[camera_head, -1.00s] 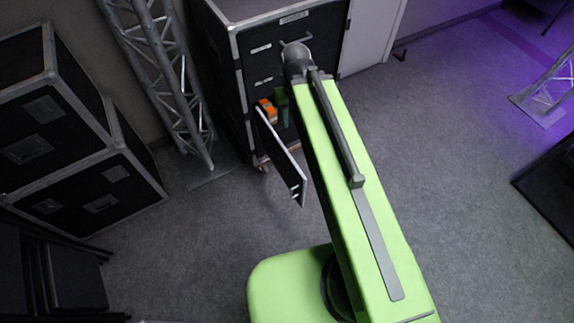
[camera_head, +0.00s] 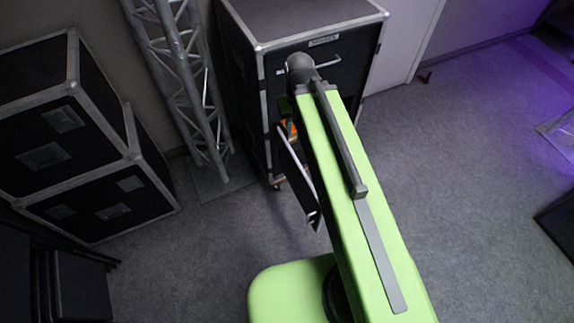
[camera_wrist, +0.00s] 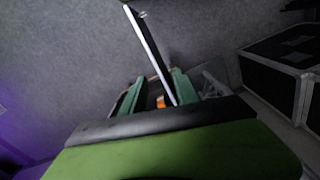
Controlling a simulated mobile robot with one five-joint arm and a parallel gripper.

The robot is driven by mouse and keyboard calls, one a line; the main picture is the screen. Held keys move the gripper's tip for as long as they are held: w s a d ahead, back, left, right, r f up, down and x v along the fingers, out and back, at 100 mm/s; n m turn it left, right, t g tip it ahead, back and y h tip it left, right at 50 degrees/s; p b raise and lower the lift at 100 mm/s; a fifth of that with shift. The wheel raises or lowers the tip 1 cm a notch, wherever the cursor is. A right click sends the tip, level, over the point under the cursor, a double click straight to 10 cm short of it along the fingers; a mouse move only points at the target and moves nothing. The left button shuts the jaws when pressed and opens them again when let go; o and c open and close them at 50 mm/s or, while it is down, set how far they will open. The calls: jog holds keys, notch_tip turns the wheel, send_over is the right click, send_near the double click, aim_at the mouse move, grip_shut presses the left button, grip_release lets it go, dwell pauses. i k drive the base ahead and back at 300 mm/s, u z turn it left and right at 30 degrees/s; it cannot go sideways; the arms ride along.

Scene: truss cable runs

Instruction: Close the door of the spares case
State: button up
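The spares case (camera_head: 245,85) is a tall black case with metal edges, upright behind my arm in the head view. Its low door (camera_head: 299,183) stands open, swung out toward me, a dark panel with a pale edge. In the wrist view the door (camera_wrist: 148,45) shows as a thin, nearly edge-on panel running down between my fingers. My gripper (camera_wrist: 158,78) has its two green fingers apart, one on each side of the door in the picture; I cannot tell whether either touches it. In the head view my arm hides the gripper and part of the case opening.
An orange item (camera_head: 291,128) shows inside the case. A metal truss (camera_head: 190,90) stands just left of the case. Black flight cases (camera_head: 95,185) are stacked at the left.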

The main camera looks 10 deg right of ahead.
aim_at(299, 181)
jog(key=i, duration=0.5)
jog(key=u, duration=1)
jog(key=k, duration=1.8)
jog(key=u, duration=1.15)
jog(key=i, duration=1.05)
